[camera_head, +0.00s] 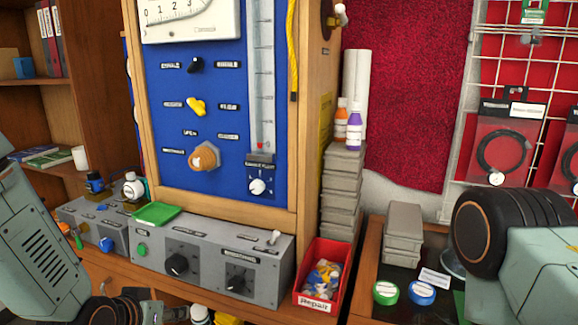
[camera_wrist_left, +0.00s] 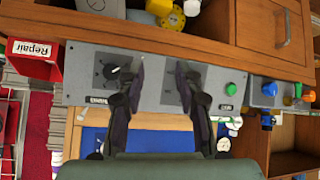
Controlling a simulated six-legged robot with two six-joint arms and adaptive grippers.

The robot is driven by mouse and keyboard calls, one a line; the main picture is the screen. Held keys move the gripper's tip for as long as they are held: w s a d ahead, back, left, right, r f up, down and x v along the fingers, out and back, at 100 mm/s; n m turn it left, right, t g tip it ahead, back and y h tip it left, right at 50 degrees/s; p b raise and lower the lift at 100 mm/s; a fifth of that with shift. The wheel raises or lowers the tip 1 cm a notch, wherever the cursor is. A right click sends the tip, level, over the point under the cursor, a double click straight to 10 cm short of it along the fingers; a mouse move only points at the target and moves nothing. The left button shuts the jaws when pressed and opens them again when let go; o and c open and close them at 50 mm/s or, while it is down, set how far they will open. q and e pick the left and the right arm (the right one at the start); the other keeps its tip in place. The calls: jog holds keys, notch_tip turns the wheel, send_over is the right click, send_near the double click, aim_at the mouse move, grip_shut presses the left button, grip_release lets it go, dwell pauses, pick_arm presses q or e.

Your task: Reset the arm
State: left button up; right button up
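My left gripper (camera_wrist_left: 160,78) shows in the left wrist view with its two dark fingers apart and nothing between them. It is in front of the grey control box (camera_wrist_left: 152,80), whose black knob shows beside one finger. I cannot tell whether the fingers touch the box. In the head view my left arm comes in at the lower left, and its wrist is low along the bottom edge, below the grey control box (camera_head: 212,262). My right arm fills the lower right of the head view; its gripper is out of the picture.
A blue panel (camera_head: 225,120) with knobs stands behind the control box. A red Repair bin (camera_head: 318,305) is right of the box, below stacked grey cases (camera_head: 341,190). Green and blue round tins (camera_head: 421,292) lie near my right arm. A wooden shelf (camera_head: 40,100) stands at left.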

pick_arm(q)
jog(key=s+f+g+b, duration=0.3)
jog(key=s+f+g, duration=0.1)
jog(key=s+f, duration=0.9)
jog(key=s+f+g+y+b, duration=0.1)
jog(key=s+f+g+b, duration=0.2)
jog(key=s+f, duration=1)
jog(key=s+g, duration=0.2)
jog(key=s, duration=0.4)
jog(key=shift+d+f+n+y, duration=0.15)
jog(key=shift+f+n+y, duration=0.15)
jog(key=shift+n, duration=0.1)
jog(key=shift+r, duration=0.15)
